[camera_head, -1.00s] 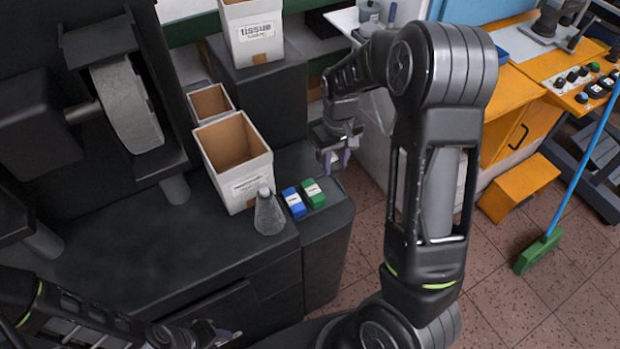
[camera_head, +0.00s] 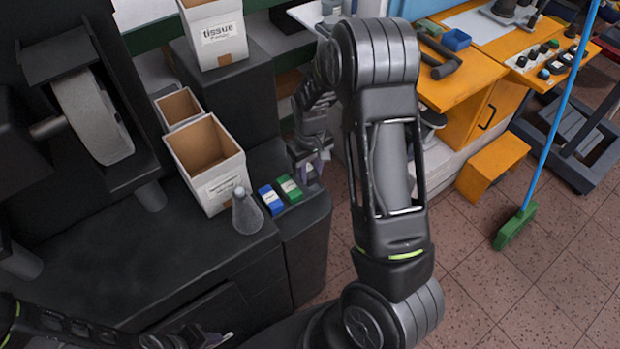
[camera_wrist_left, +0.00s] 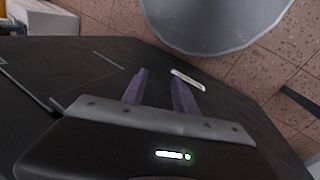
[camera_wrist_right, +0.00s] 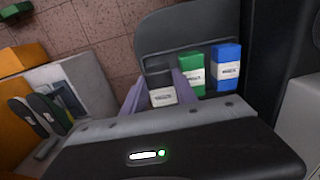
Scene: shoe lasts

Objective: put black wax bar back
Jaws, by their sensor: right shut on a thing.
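The black wax bar shows mostly as a white label (camera_wrist_right: 163,97) between the fingers of my right gripper (camera_wrist_right: 160,88) in the right wrist view. The right gripper (camera_head: 312,172) is shut on it, beside the green bar (camera_head: 290,188). The green bar (camera_wrist_right: 191,72) and the blue bar (camera_wrist_right: 226,68) stand side by side to the right of it there. The blue bar (camera_head: 271,200) is left of the green one in the head view. I cannot tell whether the black bar touches the surface. My left gripper (camera_wrist_left: 160,88) is open and empty, low over the dark machine base.
A grey cone (camera_head: 246,213) stands left of the blue bar. Behind it are an open white box (camera_head: 222,185), a smaller box (camera_head: 180,108) and a tissue box (camera_head: 218,40). A grinding wheel (camera_head: 92,118) is at left. The dark bench top in front of the wheel is clear.

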